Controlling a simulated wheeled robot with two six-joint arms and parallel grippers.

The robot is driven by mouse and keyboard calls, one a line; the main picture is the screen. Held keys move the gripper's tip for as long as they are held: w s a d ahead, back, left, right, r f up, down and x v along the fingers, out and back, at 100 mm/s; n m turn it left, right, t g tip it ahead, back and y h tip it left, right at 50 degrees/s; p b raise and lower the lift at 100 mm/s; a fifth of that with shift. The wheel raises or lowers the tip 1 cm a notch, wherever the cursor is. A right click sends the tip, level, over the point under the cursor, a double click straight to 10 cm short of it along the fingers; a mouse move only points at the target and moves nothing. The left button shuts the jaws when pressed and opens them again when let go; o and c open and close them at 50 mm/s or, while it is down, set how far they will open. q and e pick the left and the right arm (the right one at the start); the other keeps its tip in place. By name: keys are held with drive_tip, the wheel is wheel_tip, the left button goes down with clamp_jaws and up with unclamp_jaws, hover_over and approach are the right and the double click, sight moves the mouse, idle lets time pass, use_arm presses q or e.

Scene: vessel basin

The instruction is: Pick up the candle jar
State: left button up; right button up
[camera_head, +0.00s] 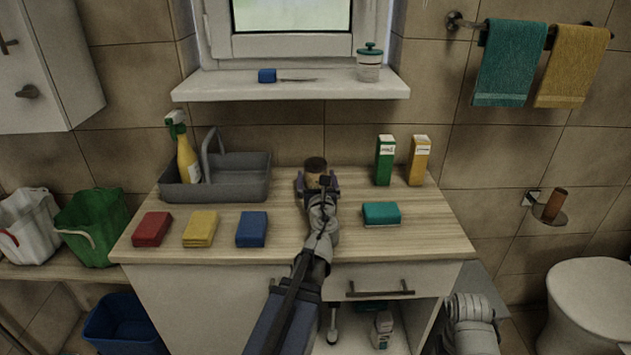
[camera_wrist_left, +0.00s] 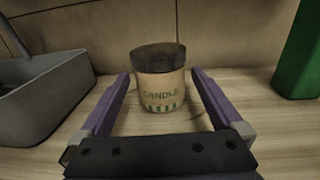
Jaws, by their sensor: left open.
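The candle jar (camera_head: 315,167) stands upright on the wooden counter, near its back edge. In the left wrist view the candle jar (camera_wrist_left: 160,78) has a dark lid and a tan body with the word CANDLE. My left gripper (camera_head: 318,184) is open around the jar's near part. In the left wrist view the purple fingers of my left gripper (camera_wrist_left: 160,95) lie on either side of the jar, with a visible gap on each side. My right gripper is not in view; a grey part of my right arm shows at the lower right.
A grey caddy (camera_head: 240,188) with a yellow spray bottle (camera_head: 187,158) stands left of the jar. Green (camera_head: 384,160) and yellow (camera_head: 418,160) boxes stand to the right. Red, yellow and blue sponges lie in front left; a teal sponge (camera_head: 381,213) lies right of my left arm.

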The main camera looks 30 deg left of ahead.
use_arm(q)
drive_tip(key=x, duration=0.6)
drive_tip(key=shift+w+a, duration=0.15)
drive_tip(key=shift+w, duration=0.05)
drive_tip(key=shift+s+r, duration=0.1)
drive_tip(key=c, duration=1.4)
drive_tip(key=shift+o, duration=0.2)
